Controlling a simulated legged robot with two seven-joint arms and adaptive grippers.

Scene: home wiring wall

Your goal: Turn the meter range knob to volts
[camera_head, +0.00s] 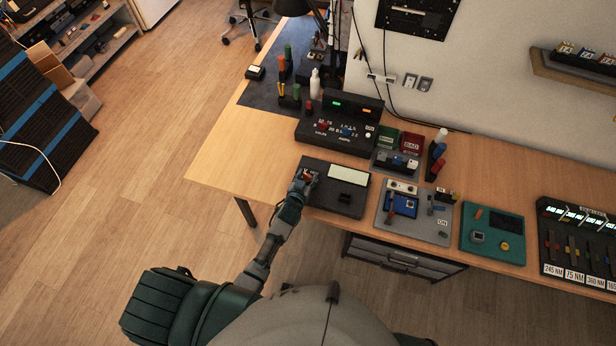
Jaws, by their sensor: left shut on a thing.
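The meter looks like the dark box (332,199) with a pale blank display (349,174), lying on the workbench near its front edge. My left gripper (306,179) is over the left end of this box, with its fingers shut on the range knob. The gripper covers most of the knob, and a small orange-red patch shows between the fingers. I cannot read the knob's setting or any range marks. My right gripper is not in view.
A black power supply (335,130) with lit readouts stands behind the meter. To the right are a grey panel (428,233) with small parts, a teal box (480,252) with a yellow knob, and a dark tool rack (580,240). Bare wood (240,160) lies left of the meter.

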